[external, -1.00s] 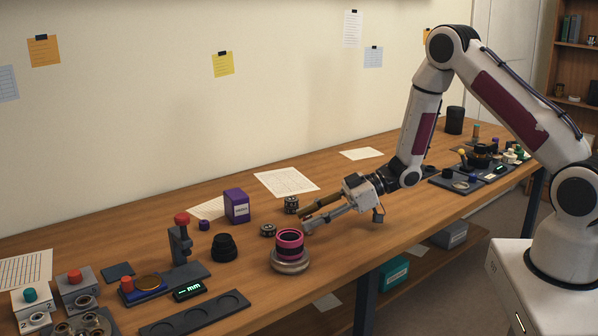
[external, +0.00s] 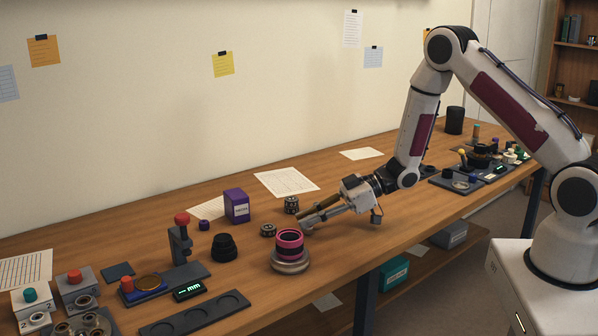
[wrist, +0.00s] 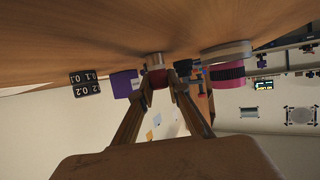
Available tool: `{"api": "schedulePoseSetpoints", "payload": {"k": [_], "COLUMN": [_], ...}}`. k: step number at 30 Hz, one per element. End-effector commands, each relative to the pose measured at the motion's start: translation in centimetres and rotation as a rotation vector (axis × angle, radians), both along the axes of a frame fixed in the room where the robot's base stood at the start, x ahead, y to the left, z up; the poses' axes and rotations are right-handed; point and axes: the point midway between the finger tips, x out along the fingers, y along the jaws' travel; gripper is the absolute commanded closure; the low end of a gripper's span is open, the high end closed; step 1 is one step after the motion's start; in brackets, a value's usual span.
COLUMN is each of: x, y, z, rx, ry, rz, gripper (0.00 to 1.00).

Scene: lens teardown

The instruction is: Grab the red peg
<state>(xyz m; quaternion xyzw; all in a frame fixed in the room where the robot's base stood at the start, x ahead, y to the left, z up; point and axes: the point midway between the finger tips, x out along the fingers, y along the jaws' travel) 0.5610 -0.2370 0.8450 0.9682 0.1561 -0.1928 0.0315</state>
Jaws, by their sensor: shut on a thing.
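My gripper (external: 308,223) is low over the middle of the wooden bench, tilted nearly flat, with its fingers pointing left. In the wrist view, the fingertips (wrist: 160,80) are closed on a small red peg (wrist: 159,75). A pale, round, silvery piece shows at the peg's bench-side end, and I cannot tell if it is part of the peg. The fingers partly cover the peg's sides. In the external view the peg is hidden at the fingertips.
A pink-ringed lens barrel (external: 289,246) on a silver base stands just left of the fingertips. Dark numbered cylinders (external: 268,230) and a purple box (external: 236,206) stand behind. A press with a red knob (external: 182,219) is further left.

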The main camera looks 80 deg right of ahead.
Motion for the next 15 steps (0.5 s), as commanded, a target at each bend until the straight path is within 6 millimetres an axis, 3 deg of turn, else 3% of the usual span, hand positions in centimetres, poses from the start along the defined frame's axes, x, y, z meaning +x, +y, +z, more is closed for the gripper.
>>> {"api": "schedulePoseSetpoints", "payload": {"k": [8,15], "x": [0.0,0.0], "y": [0.0,0.0], "z": [0.4,1.8], "rx": [-0.001,-0.001], "ry": [-0.001,-0.002], "rz": [0.0,0.001], "gripper": [1.0,1.0]}}
